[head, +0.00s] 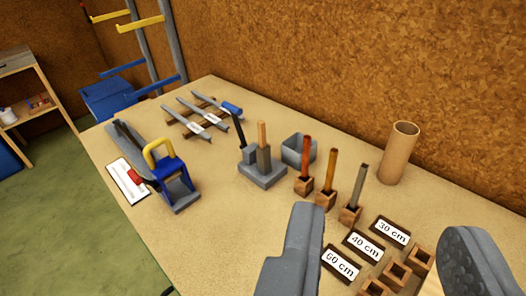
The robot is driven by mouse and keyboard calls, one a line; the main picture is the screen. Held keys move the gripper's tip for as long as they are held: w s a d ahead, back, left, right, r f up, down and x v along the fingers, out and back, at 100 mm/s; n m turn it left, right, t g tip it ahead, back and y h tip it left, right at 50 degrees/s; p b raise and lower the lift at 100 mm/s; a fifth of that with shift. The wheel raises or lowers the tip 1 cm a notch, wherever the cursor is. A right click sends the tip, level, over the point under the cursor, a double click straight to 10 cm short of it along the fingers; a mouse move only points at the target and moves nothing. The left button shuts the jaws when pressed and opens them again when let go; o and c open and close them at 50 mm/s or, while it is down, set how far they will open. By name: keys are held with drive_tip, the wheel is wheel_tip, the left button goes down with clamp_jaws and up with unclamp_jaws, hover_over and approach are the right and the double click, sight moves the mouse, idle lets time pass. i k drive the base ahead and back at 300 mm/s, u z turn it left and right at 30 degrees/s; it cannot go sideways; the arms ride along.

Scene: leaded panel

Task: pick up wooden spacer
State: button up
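My gripper (387,225) is open, its two grey fingers wide apart at the lower right, with nothing seen held between them. Small square wooden blocks with dark openings, such as this wooden block (397,271), sit in a row between the fingers at the bottom edge, partly cut off or close to the right finger. Similar wooden blocks (304,184) farther back hold upright red, yellow and grey sticks. I cannot tell which wooden piece is the spacer.
Labels (364,244) reading 30, 40 and 60 cm lie beside the front blocks. A tan tube (399,153), grey bin (299,150), tool block (263,170), blue-yellow tool (169,174) and grey bars (187,120) on wooden strips stand on the table (240,230). Its left front is clear.

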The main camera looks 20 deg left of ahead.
sight(261, 124)
drive_tip(key=z, duration=2.25)
drive_tip(key=k, duration=1.3)
drive_tip(key=u, duration=1.9)
drive_tip(key=i, duration=1)
drive_tip(key=z, duration=0.05)
